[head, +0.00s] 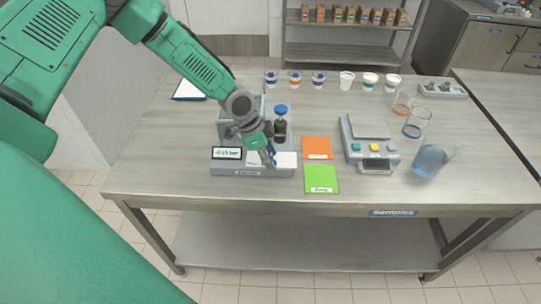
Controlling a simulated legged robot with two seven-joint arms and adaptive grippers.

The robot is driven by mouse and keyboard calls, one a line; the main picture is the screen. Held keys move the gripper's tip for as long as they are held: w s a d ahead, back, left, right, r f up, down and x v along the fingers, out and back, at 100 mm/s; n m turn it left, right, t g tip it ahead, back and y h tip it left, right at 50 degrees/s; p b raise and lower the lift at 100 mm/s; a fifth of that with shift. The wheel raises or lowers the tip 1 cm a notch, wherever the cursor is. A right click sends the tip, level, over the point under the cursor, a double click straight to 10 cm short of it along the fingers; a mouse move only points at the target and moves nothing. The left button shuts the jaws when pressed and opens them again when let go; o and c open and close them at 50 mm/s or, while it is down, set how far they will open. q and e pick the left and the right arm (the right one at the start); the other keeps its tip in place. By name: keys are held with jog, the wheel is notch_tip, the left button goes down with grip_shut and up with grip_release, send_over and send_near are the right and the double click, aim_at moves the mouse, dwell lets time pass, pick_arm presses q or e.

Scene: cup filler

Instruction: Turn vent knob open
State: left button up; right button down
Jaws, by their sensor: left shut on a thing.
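The grey filler device (228,130) stands at the left of the table, with a small display (227,153) on its front. A dark bottle with a blue cap (281,109) stands at its right side. My left gripper (269,158) reaches down to the front right of the device and is shut on the vent knob, at a small blue part by the fingertips. The fingers hide most of the knob, so its angle cannot be read. A white plate (286,160) lies just right of the fingertips. My right gripper is out of view.
Orange (317,148) and green (321,179) squares lie to the right. Beyond them are a scale-like device (369,143) and a beaker of blue liquid (430,161). Several cups line the back. The table's front right is clear.

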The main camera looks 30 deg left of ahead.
pick_arm(q)
jog(key=shift+w+r, duration=0.1)
jog(key=shift+w, duration=0.05)
dwell(0.3)
jog(key=o, duration=0.9)
jog(key=shift+o, duration=1.2)
jog(key=shift+a, duration=0.1)
jog(key=shift+a+r, duration=0.1)
jog(key=v, duration=1.1)
jog(key=shift+a+r, duration=0.1)
jog(key=shift+r, duration=0.05)
